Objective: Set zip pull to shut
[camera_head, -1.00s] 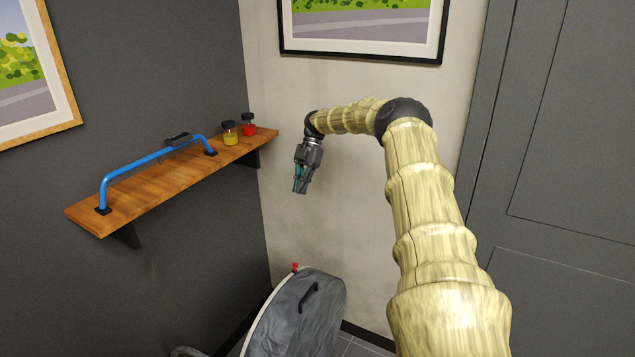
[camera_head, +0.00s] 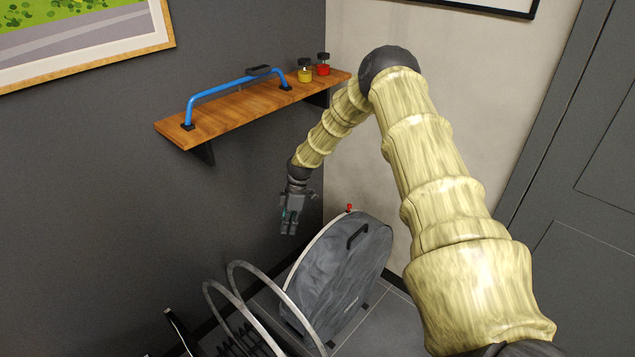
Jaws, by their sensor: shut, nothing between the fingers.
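A grey round wheel bag (camera_head: 345,275) stands upright on the floor, with a black handle on its face. A pale zip track runs along its curved left edge. A small red zip pull (camera_head: 349,208) sits at the top of the bag. My gripper (camera_head: 288,231) points down, shut and empty. In the picture it is left of the bag's top edge and left of and a little below the zip pull, apart from both.
A wooden shelf (camera_head: 225,118) on the dark wall holds a blue bar (camera_head: 235,85), a yellow jar (camera_head: 305,75) and a red jar (camera_head: 323,69). A metal hoop rack (camera_head: 240,300) stands left of the bag. Tiled floor is clear right of the bag.

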